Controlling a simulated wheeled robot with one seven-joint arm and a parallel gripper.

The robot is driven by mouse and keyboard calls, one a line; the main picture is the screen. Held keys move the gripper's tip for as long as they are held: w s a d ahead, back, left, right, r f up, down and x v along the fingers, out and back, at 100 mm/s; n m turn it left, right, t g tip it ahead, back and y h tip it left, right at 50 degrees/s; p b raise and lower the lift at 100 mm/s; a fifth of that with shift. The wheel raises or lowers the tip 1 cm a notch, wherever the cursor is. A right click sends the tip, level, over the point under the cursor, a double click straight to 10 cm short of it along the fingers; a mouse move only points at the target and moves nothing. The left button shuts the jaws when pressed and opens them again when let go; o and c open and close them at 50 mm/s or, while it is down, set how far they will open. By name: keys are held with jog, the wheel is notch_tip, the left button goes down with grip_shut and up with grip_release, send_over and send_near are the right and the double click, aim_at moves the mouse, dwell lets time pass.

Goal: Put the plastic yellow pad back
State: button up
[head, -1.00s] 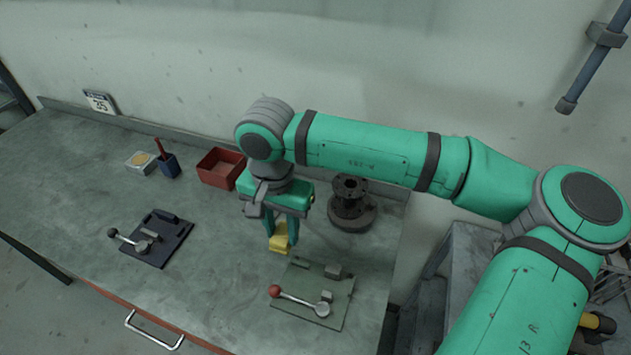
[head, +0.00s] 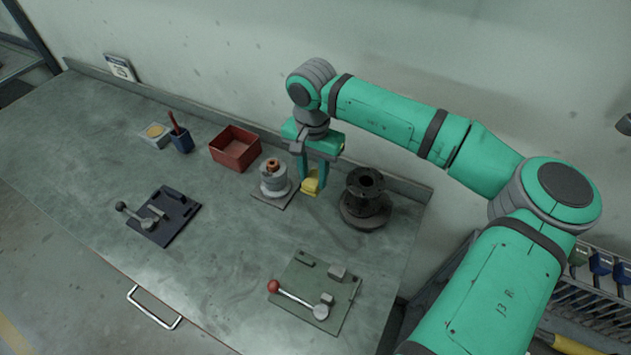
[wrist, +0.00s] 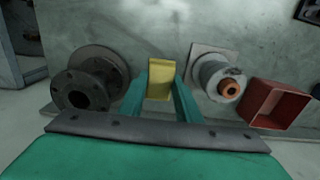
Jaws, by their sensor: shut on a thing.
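My gripper (head: 313,187) is shut on the yellow pad (head: 310,184), low over the back of the bench. In the wrist view the yellow pad (wrist: 160,78) sits between the two green fingers. In the head view the pad is between a grey cylinder with a copper-coloured top (head: 274,180) on its left and a dark flanged valve body (head: 365,200) on its right. I cannot tell whether the pad touches the bench top.
A dark plate with a lever (head: 164,215) and a green plate with a red-knobbed lever (head: 315,292) lie nearer the front. The middle is clear.

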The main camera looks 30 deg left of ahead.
aim_at(315, 169)
jog(key=w+f, duration=0.1)
jog(key=f, duration=0.1)
jog(key=w+a+f, duration=0.1)
jog(key=w+f, duration=0.1)
jog(key=shift+a, duration=0.15)
jog(key=shift+w+a+f, duration=0.15)
jog(key=shift+a+f, duration=0.05)
jog(key=shift+f, duration=0.2)
jog(key=shift+w+f, duration=0.15)
jog(key=shift+f, duration=1.4)
jog(key=shift+f, duration=0.1)
jog(key=o, duration=1)
jog(key=shift+f, duration=0.1)
jog(key=shift+r, duration=6.2)
